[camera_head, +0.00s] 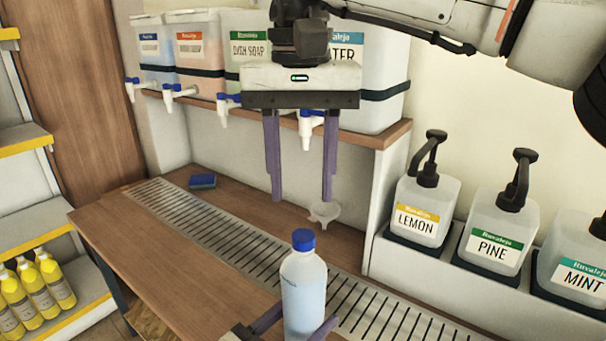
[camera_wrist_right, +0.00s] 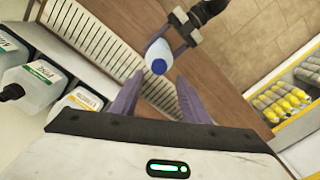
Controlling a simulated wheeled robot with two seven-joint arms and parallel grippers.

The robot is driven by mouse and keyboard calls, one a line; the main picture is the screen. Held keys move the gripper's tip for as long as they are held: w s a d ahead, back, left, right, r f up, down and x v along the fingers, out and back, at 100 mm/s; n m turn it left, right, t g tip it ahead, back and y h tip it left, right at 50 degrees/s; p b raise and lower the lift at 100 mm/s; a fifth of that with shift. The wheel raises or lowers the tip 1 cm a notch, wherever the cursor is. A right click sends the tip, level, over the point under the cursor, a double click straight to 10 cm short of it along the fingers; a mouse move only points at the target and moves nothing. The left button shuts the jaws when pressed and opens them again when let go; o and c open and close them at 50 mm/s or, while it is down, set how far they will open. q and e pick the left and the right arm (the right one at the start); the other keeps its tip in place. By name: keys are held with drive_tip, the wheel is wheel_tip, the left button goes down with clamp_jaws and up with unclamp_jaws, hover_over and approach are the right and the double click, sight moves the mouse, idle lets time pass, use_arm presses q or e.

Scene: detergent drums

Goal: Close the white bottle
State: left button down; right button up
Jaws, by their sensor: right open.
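The white bottle (camera_head: 304,295) is translucent with pale blue liquid and stands upright at the front of the counter. A blue cap (camera_head: 303,240) sits on its mouth; I cannot tell how tight it is. In the right wrist view the cap (camera_wrist_right: 159,66) faces the camera between the fingertips. My right gripper (camera_head: 302,198) is open and empty, pointing down above and behind the cap, apart from it. My left gripper (camera_head: 293,326) has its purple fingers on either side of the bottle's lower body and appears closed on it; its fingertips are partly hidden.
A small clear funnel (camera_head: 324,212) is by the right gripper's right fingertip. A slatted drain grate (camera_head: 210,219) runs along the counter, with a blue sponge (camera_head: 202,181) behind. Tap drums line the back shelf; pump bottles (camera_head: 497,236) stand right. The counter's left is clear.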

sight(303, 235)
drive_tip(key=shift+d+r+n, duration=0.1)
drive_tip(key=shift+n, duration=1)
drive_tip(key=shift+w+f, duration=0.1)
drive_tip(key=shift+f, duration=3.9)
clamp_jaws()
